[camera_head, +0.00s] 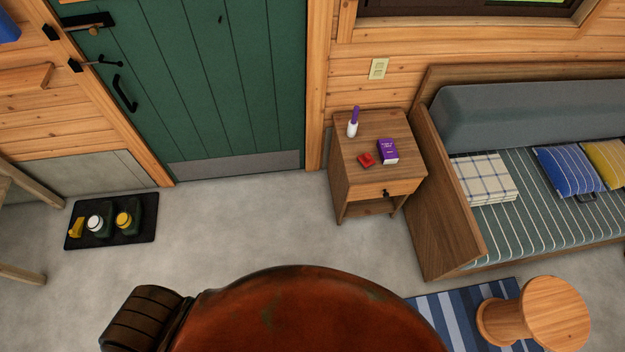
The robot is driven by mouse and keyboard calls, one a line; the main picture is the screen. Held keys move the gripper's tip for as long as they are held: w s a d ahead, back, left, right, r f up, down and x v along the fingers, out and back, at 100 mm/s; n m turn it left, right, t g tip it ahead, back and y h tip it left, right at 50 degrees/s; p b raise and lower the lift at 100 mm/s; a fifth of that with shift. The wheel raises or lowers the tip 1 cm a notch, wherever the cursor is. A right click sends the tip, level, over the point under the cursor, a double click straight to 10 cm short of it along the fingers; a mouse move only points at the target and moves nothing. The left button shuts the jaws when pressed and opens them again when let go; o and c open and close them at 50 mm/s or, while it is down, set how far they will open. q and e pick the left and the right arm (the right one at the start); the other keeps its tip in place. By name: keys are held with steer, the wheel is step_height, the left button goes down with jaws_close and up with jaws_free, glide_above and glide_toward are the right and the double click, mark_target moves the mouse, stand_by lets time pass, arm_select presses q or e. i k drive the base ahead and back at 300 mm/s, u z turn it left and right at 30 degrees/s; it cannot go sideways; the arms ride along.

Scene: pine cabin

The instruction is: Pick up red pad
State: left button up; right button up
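A small red pad (366,159) lies flat on the top of the wooden nightstand (370,128), near its front left part. It is beside a purple box (388,151), just to the left of it. Neither of my grippers is in view, so nothing is seen near the pad.
A white bottle with a purple top (353,121) stands behind the pad. The bed's wooden side (447,205) is close on the nightstand's right. A green door (215,90) is at the left. The grey floor (260,220) before the nightstand is clear.

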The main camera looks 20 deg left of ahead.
mark_target(366, 159)
steer(key=z, duration=0.45)
steer(key=k, duration=0.2)
steer(key=u, duration=1.95)
steer(key=i, duration=1.3)
steer(key=z, duration=0.9)
steer(key=i, duration=0.4)
steer(key=z, duration=0.45)
